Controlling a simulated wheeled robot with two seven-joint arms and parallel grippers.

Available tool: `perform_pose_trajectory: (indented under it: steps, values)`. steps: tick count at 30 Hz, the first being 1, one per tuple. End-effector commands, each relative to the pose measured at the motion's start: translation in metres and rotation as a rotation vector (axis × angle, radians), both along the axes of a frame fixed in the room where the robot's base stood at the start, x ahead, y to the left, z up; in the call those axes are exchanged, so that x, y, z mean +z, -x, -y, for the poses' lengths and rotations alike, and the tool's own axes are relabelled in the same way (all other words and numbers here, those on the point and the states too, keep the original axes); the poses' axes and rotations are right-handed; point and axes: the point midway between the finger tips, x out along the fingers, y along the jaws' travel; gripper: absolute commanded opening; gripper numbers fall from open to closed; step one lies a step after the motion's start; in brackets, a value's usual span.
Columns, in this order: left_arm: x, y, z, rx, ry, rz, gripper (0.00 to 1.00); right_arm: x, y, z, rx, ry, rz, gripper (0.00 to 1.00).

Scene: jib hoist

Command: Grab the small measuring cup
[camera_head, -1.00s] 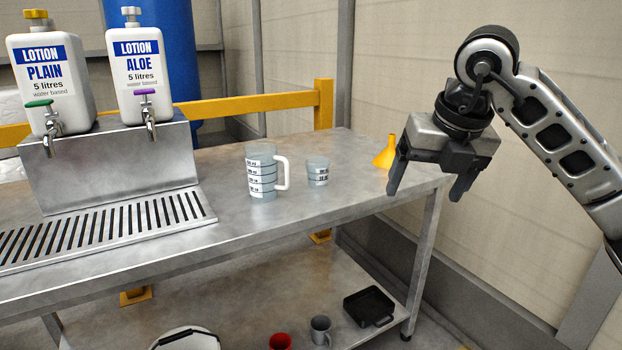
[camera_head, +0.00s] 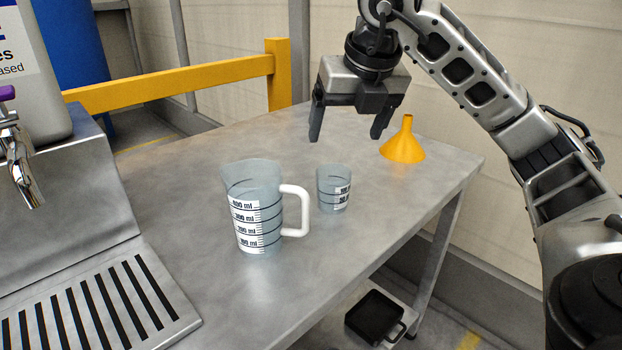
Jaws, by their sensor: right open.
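The small measuring cup (camera_head: 333,189) is a clear bluish cup with white scale labels and no handle. It stands upright on the steel table, just right of a larger measuring jug (camera_head: 255,208) with a white handle. My right gripper (camera_head: 345,138) is open and empty, with its fingers pointing down. In the picture it is above the small cup, apart from it and seemingly farther back. My left gripper is not in view.
A yellow funnel (camera_head: 403,143) stands on the steel table (camera_head: 330,265) right of my gripper. A dispenser with a purple tap (camera_head: 14,150) and a slotted drip tray (camera_head: 95,310) are at left. A black pan (camera_head: 374,316) lies on the lower shelf.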

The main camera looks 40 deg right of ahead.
Motion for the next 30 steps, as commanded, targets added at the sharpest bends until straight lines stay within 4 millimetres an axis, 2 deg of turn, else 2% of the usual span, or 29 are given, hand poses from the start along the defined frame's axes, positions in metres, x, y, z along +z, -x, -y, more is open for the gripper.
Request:
perform_pose_trajectory:
  steps: [3, 12, 20, 25, 30]
  values:
    - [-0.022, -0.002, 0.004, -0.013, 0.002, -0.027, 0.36, -0.028, -0.008, 0.002, -0.001, -0.001, -0.006, 0.82]
    - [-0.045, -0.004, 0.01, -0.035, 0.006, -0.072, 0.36, -0.08, -0.03, 0.009, -0.001, -0.002, -0.005, 0.82]
    - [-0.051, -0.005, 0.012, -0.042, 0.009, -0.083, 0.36, -0.097, -0.037, 0.011, 0.001, -0.001, -0.003, 0.82]
    - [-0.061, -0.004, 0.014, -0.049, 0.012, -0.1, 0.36, -0.123, -0.045, 0.013, -0.001, -0.002, -0.005, 0.82]
    - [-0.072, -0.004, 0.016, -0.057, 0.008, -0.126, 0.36, -0.139, -0.052, 0.015, 0.0, 0.0, -0.003, 0.82]
